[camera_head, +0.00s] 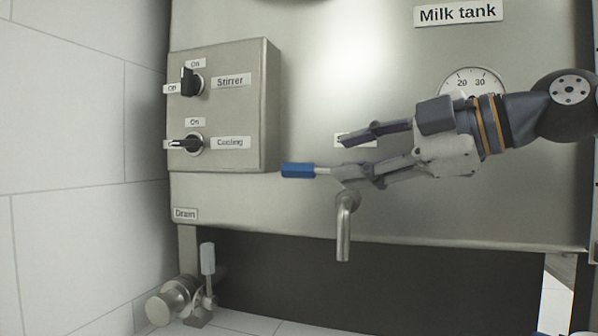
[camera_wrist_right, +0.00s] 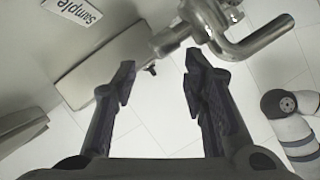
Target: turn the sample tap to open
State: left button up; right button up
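The sample tap has a blue handle (camera_head: 298,170) pointing left, level, on a thin metal stem. Its metal spout (camera_head: 344,228) bends downward below the tank's front. The wrist view shows the metal spout (camera_wrist_right: 258,42) at the upper right; the blue handle is not visible there. My right gripper (camera_head: 345,155) reaches in from the right, its fingers spread, open and empty. In the head view its lower finger overlaps the tap body; contact cannot be told. The wrist view shows the open fingers (camera_wrist_right: 158,72) with the tap beyond them. My left gripper is in neither view.
The "Sample" label (camera_wrist_right: 72,10) is mostly covered in the head view. A control box (camera_head: 225,110) with Stirrer (camera_head: 191,82) and Cooling (camera_head: 186,144) switches is at left. A drain valve (camera_head: 180,298) sits lower left. A dial (camera_head: 470,80) is behind my right arm.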

aim_at(297, 171)
jog(key=x, duration=1)
jog(key=shift+s+a, duration=0.25)
jog(key=shift+f, duration=0.1)
grip_shut()
